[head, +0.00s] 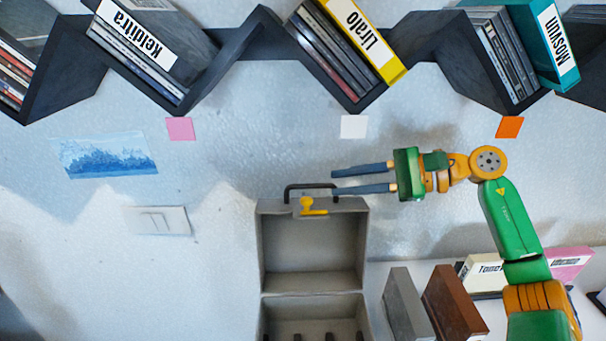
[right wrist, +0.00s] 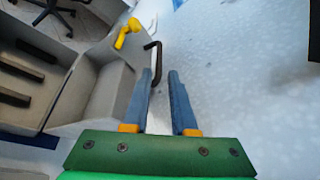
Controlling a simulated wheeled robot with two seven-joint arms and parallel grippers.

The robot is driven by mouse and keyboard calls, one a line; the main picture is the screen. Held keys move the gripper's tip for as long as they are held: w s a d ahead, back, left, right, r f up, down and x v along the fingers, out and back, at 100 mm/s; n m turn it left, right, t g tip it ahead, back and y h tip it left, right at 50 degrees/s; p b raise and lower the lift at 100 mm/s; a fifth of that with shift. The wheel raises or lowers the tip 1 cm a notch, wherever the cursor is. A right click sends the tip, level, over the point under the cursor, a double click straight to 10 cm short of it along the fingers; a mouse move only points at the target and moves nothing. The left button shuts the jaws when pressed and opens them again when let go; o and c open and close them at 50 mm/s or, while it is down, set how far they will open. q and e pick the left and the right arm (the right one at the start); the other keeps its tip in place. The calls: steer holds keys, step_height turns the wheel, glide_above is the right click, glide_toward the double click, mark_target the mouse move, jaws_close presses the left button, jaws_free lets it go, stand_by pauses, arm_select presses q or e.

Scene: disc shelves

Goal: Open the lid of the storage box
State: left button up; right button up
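The grey storage box (head: 262,322) stands at the bottom middle of the head view, with several dark dividers inside. Its lid (head: 312,247) is open and raised, its hollow inside facing me. A black handle (head: 310,186) and a yellow latch (head: 309,206) are on the lid's upper edge. The yellow latch also shows in the right wrist view (right wrist: 127,32). My right gripper (head: 333,181) is open, its two fingers apart and empty. Its fingertips are close by the handle's right end; I cannot tell whether they touch it. My left gripper is not in view.
Dark zigzag shelves (head: 245,42) with discs hang above. A grey block (head: 404,305) and a brown block (head: 454,303) stand right of the box, close to my right arm. A white switch plate (head: 158,220) is on the wall at left.

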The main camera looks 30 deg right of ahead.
mark_target(320, 186)
steer(key=p+x, duration=0.2)
steer(key=x, duration=0.1)
steer(key=p+x, duration=0.1)
steer(key=x, duration=0.1)
steer(key=shift+s+a+r, duration=0.15)
steer(key=shift+a+r, duration=0.15)
steer(key=shift+a, duration=0.2)
steer(key=shift+w+a+f, duration=0.2)
steer(key=shift+w+f, duration=0.15)
steer(key=shift+s+d, duration=0.1)
steer(key=shift+s, duration=0.05)
jaws_close()
stand_by(0.4)
